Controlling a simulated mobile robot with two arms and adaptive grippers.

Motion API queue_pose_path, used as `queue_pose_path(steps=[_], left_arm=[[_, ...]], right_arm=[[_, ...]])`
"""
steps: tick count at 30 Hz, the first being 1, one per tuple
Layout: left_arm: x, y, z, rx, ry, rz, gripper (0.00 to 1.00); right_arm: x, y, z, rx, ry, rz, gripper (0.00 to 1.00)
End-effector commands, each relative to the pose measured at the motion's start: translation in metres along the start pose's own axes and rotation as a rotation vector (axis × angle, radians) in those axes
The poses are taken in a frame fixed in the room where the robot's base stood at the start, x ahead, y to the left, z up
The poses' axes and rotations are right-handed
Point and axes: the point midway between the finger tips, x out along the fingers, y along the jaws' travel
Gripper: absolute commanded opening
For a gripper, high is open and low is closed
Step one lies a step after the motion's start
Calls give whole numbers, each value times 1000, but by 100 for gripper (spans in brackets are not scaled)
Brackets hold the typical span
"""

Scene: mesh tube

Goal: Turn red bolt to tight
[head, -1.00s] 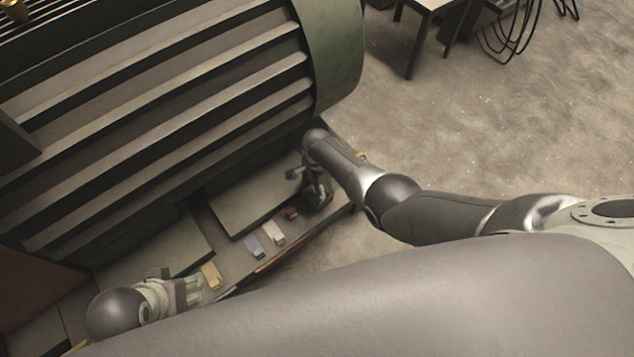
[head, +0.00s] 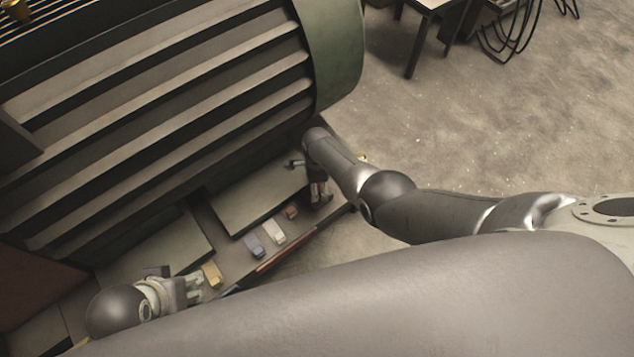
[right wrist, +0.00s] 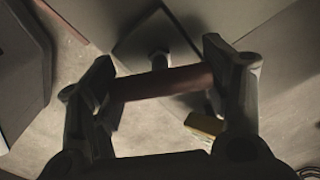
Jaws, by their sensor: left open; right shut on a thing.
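In the right wrist view a dark red bar (right wrist: 160,83), which looks like part of the red bolt, spans between the two fingers of my right gripper (right wrist: 165,88). The gripper is shut on it, one finger at each end. A dark post (right wrist: 158,60) stands behind the bar. In the head view my right gripper (head: 318,192) is small and dark, at the right end of the ledge. A small red piece (head: 290,212) lies just left of it; I cannot tell if this is the same part. My left gripper (head: 190,288) is open and empty at the lower left.
Yellow (head: 212,274), blue (head: 253,245) and white (head: 274,231) pieces line the ledge between the grippers. A large ribbed machine (head: 170,110) rises behind it. A yellow piece (right wrist: 204,125) shows by the right finger. Open floor (head: 490,120) lies right, with a table (head: 432,5) beyond.

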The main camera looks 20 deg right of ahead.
Motion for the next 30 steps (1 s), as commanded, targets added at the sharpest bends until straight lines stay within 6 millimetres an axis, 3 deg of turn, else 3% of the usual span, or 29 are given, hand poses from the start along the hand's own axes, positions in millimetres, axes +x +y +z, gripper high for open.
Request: queue_pose_path(steps=[5, 6, 11, 30], left_arm=[[0, 0, 0, 0, 0, 0, 48], [0, 0, 0, 0, 0, 0, 48], [0, 0, 0, 0, 0, 0, 48], [0, 0, 0, -1, 0, 1, 48]], right_arm=[[0, 0, -2, -1, 4, 1, 47], [0, 0, -2, -1, 4, 1, 72], [0, 0, -2, -1, 3, 1, 93], [-9, -1, 1, -2, -1, -2, 93]])
